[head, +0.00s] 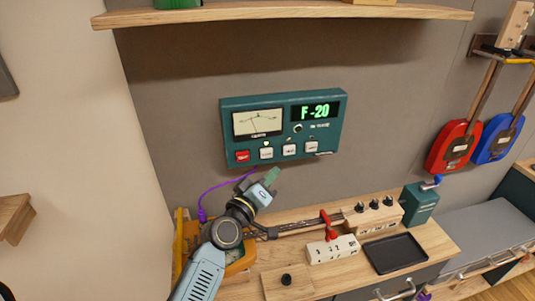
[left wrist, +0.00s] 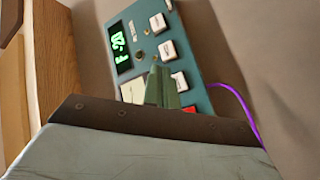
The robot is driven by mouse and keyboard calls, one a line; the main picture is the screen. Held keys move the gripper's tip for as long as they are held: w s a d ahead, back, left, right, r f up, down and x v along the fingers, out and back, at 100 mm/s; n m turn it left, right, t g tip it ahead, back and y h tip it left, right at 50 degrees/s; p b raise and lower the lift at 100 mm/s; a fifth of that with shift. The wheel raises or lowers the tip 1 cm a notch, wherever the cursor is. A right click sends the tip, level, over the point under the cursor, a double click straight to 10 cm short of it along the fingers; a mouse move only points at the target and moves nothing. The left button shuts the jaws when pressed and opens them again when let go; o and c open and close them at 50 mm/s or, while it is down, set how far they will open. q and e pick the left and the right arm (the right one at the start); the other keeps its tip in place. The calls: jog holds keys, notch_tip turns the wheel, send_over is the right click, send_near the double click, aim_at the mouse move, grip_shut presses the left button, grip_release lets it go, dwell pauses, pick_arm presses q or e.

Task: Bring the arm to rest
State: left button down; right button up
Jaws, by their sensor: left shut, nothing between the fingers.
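My left arm comes in from the bottom left in the head view. My left gripper (head: 271,175) is raised just below a teal wall panel (head: 244,103) and is shut and empty. In the left wrist view, the green fingertips (left wrist: 160,82) are together in front of the panel (left wrist: 200,98), covering part of its face. I cannot tell from these views whether they touch it. The panel has a needle meter (head: 257,122), a display (head: 315,111) reading F-20, a red button (head: 242,156) and several white buttons. My right gripper is not in view.
A wooden bench (head: 330,281) below holds a yellow-orange device (head: 240,265), a white switch block (head: 333,249), a black tray (head: 395,253) and a knob box (head: 373,217). A purple cable (head: 202,212) hangs from the panel. A shelf (head: 285,12) is above; guitars (head: 454,146) hang right.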

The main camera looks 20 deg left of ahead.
pick_arm(q)
jog(key=s+d+f+m+g+h, duration=0.1)
jog(key=s+d+f+m+g, duration=0.3)
jog(key=s, duration=0.3)
jog(key=s+d+f+m+g+h, duration=0.1)
jog(key=s+d+f+m+g, duration=0.1)
jog(key=s+f+m+g, duration=0.35)
jog(key=s+a+f+g+y, duration=0.2)
jog(key=s+a+g, duration=0.1)
jog(key=s, duration=0.7)
jog(key=s+a+f+g+y, duration=0.2)
jog(key=s+g, duration=0.1)
jog(key=s, duration=0.7)
notch_tip(320, 180, down, 29)
jog(key=m+b, duration=0.1)
jog(key=b, duration=0.5)
jog(key=s+a+f+g+b, duration=0.1)
jog(key=s+f+b, duration=0.2)
jog(key=s+f, duration=0.5)
jog(key=s+a+f+g+b, duration=0.1)
jog(key=s+a+f+b, duration=0.1)
jog(key=s+f, duration=0.7)
notch_tip(320, 180, down, 6)
jog(key=shift+s+r+b, duration=0.1)
jog(key=shift+s+b, duration=0.1)
jog(key=shift+b, duration=0.3)
